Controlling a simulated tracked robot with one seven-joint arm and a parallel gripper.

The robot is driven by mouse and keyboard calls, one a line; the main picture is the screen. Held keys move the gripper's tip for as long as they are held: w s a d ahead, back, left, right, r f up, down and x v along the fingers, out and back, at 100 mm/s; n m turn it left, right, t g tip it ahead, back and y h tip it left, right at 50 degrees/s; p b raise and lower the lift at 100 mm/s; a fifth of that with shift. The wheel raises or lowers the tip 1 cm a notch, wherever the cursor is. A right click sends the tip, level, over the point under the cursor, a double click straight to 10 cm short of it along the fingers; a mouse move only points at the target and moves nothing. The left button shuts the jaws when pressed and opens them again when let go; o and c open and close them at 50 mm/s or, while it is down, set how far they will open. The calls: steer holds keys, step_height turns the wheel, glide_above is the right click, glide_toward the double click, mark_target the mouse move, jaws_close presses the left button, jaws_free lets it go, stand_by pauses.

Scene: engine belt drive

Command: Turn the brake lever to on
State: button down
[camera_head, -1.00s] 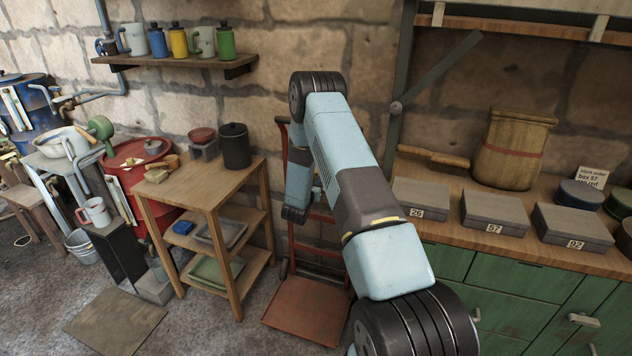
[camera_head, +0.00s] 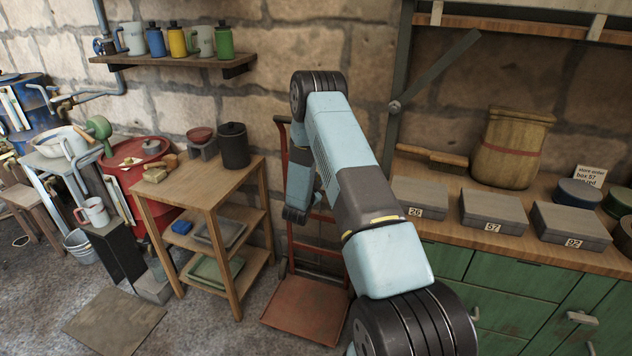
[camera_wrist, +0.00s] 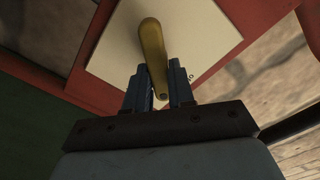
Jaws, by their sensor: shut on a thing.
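A yellow lever (camera_wrist: 152,50) shows in the wrist view, in front of a cream plate (camera_wrist: 195,35) set in a red frame (camera_wrist: 90,60). It stands nearly upright in the picture with a slight lean, its rounded end at the top. My gripper (camera_wrist: 160,80) is shut on its lower part, one dark finger on each side. A fragment of dark lettering shows on the plate to the right of the fingers; most of it is hidden. In the head view, neither the lever nor my gripper can be made out.
In the head view, my arm reaches over a red hand truck (camera_head: 305,310). A wooden shelf table (camera_head: 200,190) stands to its left. A green cabinet with a wooden top (camera_head: 440,175) stands to the right, holding grey boxes (camera_head: 492,211).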

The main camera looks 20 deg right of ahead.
steer(key=shift+s+d+f+m, duration=0.1)
steer(key=shift+f+m, duration=0.1)
steer(key=shift+m, duration=1.45)
steer(key=shift+s+d+f+m, duration=0.1)
steer(key=shift+f+m, duration=0.15)
steer(key=shift+m, duration=1.35)
steer(key=shift+s+d+f+m, duration=0.1)
steer(key=shift+f+m, duration=0.1)
steer(key=shift+m, duration=1.45)
steer(key=c, duration=1)
jaws_free()
steer(key=shift+a, duration=0.1)
steer(key=v, duration=1.3)
steer(key=shift+s+a, duration=0.25)
